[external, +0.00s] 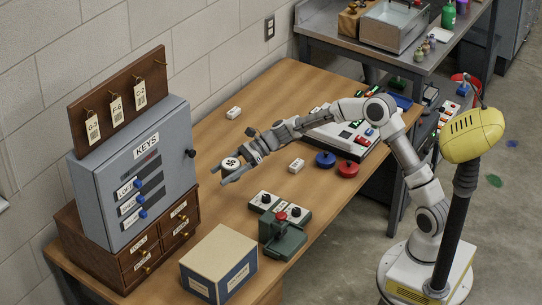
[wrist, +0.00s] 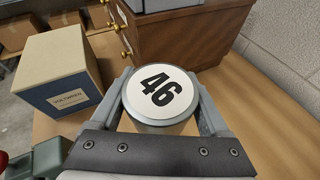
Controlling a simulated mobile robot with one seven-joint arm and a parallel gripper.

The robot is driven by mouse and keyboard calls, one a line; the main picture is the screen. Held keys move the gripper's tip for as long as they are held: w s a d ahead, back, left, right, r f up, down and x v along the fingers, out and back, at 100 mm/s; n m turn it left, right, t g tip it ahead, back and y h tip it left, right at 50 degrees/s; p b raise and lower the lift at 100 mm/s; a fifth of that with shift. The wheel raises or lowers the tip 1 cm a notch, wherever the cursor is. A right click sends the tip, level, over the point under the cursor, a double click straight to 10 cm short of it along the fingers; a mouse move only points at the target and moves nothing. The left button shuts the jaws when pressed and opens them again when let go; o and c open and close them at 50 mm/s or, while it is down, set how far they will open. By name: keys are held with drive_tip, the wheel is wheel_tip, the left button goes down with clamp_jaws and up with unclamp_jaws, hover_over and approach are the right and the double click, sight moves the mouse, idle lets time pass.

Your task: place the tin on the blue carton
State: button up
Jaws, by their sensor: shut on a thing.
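The tin (wrist: 160,92) is a short round can with a white lid marked 46. My gripper (wrist: 165,100) is shut on it, one finger on each side. In the external view the tin (external: 231,163) sits between the fingers of my gripper (external: 236,168), over the desk in front of the grey key cabinet; its height above the desk is hard to tell. The blue carton (external: 240,279) has a tan top and blue sides with a label. It stands at the near edge of the desk, apart from my gripper. It also shows at the left in the wrist view (wrist: 68,92). Its top is bare.
The grey key cabinet (external: 128,165) stands on a wooden drawer unit (external: 170,232) left of the carton. A green device (external: 284,238) stands right beside the carton, with button boxes (external: 281,205) behind it. Small white blocks (external: 297,165) lie on the desk (external: 225,205).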

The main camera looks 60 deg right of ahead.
drive_tip(key=s+a+r+n+g+y+p, duration=0.1)
drive_tip(key=s+a+r+n+g, duration=0.25)
drive_tip(key=s+a, duration=0.4)
drive_tip(key=s+a+r+n+g+p, duration=0.1)
drive_tip(key=s+a+r+n+g, duration=0.2)
drive_tip(key=s+a, duration=0.4)
drive_tip(key=b, duration=0.4)
hover_over(213, 257)
drive_tip(key=shift+m, duration=0.45)
drive_tip(key=f, duration=0.5)
drive_tip(key=shift+w+d, duration=0.1)
drive_tip(key=shift+d, duration=0.25)
drive_tip(key=shift+a+f, duration=0.2)
drive_tip(key=shift+a, duration=0.1)
drive_tip(key=shift+f, duration=0.2)
drive_tip(key=shift+f+b, duration=0.65)
drive_tip(key=shift+f, duration=1.1)
drive_tip(key=shift+f, duration=0.1)
